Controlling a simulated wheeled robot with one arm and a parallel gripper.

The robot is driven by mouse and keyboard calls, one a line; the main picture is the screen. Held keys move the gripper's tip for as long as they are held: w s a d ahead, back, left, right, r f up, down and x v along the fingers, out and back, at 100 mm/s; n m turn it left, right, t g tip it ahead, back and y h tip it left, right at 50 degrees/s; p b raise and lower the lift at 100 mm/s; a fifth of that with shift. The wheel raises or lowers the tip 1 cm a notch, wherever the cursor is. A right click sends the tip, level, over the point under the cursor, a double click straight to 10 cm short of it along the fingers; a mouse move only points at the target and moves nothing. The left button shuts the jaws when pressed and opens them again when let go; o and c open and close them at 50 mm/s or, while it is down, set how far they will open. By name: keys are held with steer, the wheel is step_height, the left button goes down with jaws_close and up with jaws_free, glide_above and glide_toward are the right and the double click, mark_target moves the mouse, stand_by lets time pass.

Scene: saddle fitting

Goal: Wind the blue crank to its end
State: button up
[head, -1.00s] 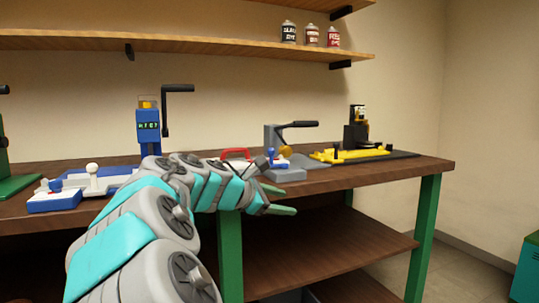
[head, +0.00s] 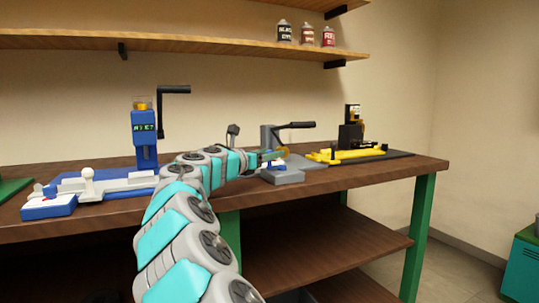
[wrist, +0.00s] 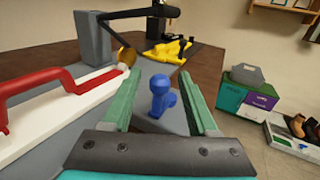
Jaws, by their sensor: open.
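A small blue crank (wrist: 160,96) with a rounded knob stands on a grey base (wrist: 165,70) in the wrist view. My gripper (wrist: 159,78) is open, with one green finger on each side of the crank. The crank looks apart from both fingers. In the head view my gripper (head: 272,160) is at the grey press (head: 268,138) on the bench, and the crank is mostly hidden there.
A white clamp with a red handle (wrist: 35,85) lies close left of my fingers. The press's black lever (head: 300,125) is above and behind. A yellow tool (head: 345,154) is to the right, and a blue machine (head: 145,128) to the left. The bench's front edge (head: 345,185) runs below.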

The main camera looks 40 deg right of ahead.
steer(key=shift+d, duration=0.15)
steer(key=shift+c, duration=0.2)
jaws_close()
stand_by(0.3)
